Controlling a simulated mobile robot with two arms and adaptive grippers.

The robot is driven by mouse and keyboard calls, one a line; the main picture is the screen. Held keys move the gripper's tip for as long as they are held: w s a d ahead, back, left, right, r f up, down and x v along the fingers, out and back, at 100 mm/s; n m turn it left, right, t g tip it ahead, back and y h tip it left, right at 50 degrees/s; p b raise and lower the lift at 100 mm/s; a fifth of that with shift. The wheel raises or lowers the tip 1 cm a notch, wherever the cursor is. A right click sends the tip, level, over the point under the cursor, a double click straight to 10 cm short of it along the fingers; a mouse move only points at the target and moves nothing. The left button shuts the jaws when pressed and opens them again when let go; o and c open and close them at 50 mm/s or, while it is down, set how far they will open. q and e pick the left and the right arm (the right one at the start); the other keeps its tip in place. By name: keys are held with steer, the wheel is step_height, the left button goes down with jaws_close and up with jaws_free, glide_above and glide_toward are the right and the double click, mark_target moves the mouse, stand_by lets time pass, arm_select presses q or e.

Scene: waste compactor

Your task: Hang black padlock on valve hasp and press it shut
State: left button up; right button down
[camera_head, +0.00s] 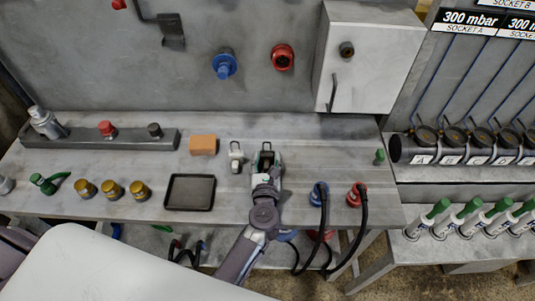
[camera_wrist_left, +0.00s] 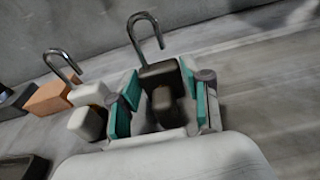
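The black padlock (camera_head: 267,158) stands upright on the grey bench in the head view. In the left wrist view the black padlock (camera_wrist_left: 161,76) has its metal shackle pointing up, with one leg free. My left gripper (camera_head: 267,161) is at it, with one teal-padded finger on each side. The gripper (camera_wrist_left: 163,100) looks open, with gaps beside the lock's lower part; whether a pad touches the body is unclear. A blue valve fitting (camera_head: 224,65) and a red one (camera_head: 283,57) are on the back wall. I cannot make out which part is the hasp. My right gripper is out of view.
A white padlock (camera_head: 236,157) stands close left of the black one, with an orange block (camera_head: 202,145) and a dark tray (camera_head: 190,192) further left. Blue (camera_head: 319,194) and red (camera_head: 357,194) hose connectors stand to the right. A grey cabinet (camera_head: 372,60) juts from the wall.

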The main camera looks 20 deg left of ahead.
arm_select(q)
steer(key=c, duration=0.4)
steer(key=shift+r+p, duration=2.3)
steer(key=shift+r, duration=0.25)
steer(key=shift+a, duration=0.1)
